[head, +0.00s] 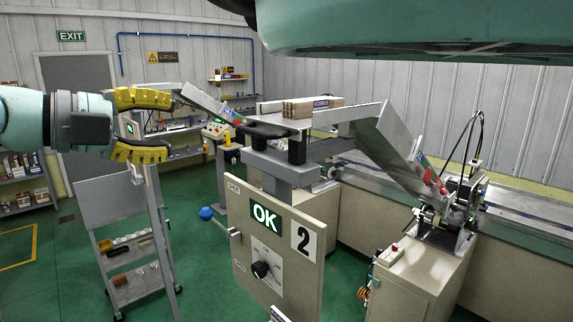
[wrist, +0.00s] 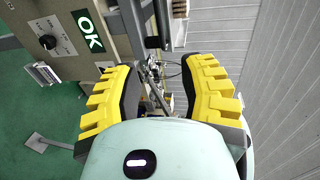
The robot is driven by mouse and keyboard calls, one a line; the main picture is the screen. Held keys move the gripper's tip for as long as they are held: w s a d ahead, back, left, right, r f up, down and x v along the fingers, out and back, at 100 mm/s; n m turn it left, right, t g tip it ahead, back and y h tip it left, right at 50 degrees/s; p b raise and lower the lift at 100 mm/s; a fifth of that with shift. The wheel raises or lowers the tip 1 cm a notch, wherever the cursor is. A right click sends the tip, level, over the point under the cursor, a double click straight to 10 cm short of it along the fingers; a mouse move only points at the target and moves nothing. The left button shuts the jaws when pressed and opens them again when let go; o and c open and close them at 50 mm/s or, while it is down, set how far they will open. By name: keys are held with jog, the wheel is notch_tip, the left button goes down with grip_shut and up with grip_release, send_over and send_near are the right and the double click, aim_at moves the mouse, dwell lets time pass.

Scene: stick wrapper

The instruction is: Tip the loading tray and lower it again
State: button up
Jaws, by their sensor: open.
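The loading tray appears to be the grey metal platform (head: 287,123) on the machine in the middle of the head view. It looks roughly level, with a dark handle (head: 262,131) at its near left end. Several brown stick packs (head: 305,107) lie on it. My gripper (head: 168,127) is at the left, its yellow-padded fingers spread and empty, apart from the tray and handle. In the wrist view my gripper (wrist: 162,66) is also open with nothing between the fingertips. Parts of the machine and some packs (wrist: 180,9) show beyond it. The tray's underside is mostly hidden.
A control panel (head: 258,215) marked OK and 2 stands in front of the tray, with a blue-knobbed lever (head: 206,213). A sloping metal chute (head: 385,140) is at the right. Green floor is open at left.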

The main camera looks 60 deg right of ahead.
aim_at(250, 132)
jog(key=p+x, duration=1.1)
jog(key=x, duration=0.3)
jog(key=shift+d+r, duration=0.15)
jog(key=shift+d, duration=0.05)
jog(key=shift+p+x, duration=0.4)
jog(key=shift+x, duration=0.4)
jog(key=shift+w+a, duration=0.1)
grip_shut()
